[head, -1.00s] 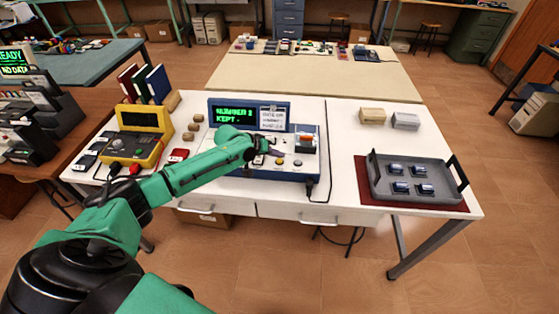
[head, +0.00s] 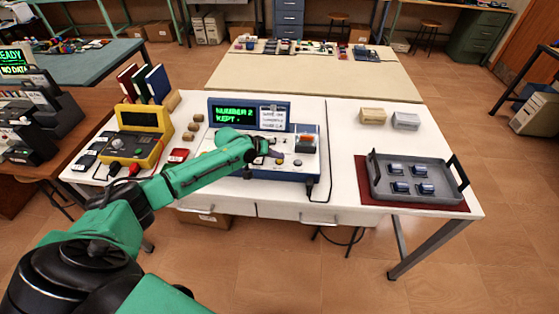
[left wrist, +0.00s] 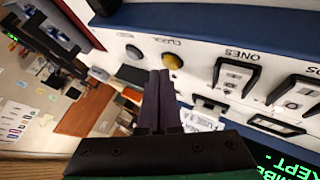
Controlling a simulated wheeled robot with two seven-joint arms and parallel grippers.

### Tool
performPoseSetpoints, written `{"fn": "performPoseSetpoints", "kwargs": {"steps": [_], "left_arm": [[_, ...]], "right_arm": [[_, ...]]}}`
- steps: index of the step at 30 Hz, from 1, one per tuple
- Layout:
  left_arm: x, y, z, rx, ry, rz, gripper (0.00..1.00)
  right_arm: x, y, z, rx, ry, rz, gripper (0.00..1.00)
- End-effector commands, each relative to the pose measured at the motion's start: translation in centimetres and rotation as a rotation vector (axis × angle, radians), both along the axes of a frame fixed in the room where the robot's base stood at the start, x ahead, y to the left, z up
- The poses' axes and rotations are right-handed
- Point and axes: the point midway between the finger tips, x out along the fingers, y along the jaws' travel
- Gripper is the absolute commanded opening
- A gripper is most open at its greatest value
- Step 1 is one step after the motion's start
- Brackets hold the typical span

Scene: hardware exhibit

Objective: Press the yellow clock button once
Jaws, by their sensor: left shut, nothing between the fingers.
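My left gripper (left wrist: 160,74) is shut and empty. In the left wrist view its fingertips are beside the yellow button, overlapping its edge; I cannot tell whether they touch it. In the head view the left gripper (head: 275,154) is over the console's front panel, and I cannot clearly make out the yellow button there. The console's screen (head: 233,115) reads "NUMBER 2 KEPT". My right gripper is not in view.
A pale round button (left wrist: 134,52) sits beside the yellow one, and a rocker switch (left wrist: 232,76) marked "ONES" is on its other side. A yellow instrument (head: 140,140) stands left on the table. A grey tray (head: 415,195) with several parts lies right.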

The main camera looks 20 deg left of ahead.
Motion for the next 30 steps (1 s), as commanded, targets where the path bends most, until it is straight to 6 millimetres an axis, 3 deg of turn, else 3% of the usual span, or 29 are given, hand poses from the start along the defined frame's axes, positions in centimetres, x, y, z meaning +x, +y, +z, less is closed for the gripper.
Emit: {"fn": "performPoseSetpoints", "kwargs": {"steps": [30], "left_arm": [[0.0,0.0,-1.1,0.000,0.001,-0.001,0.00]], "right_arm": [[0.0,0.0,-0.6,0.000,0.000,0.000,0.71]]}}
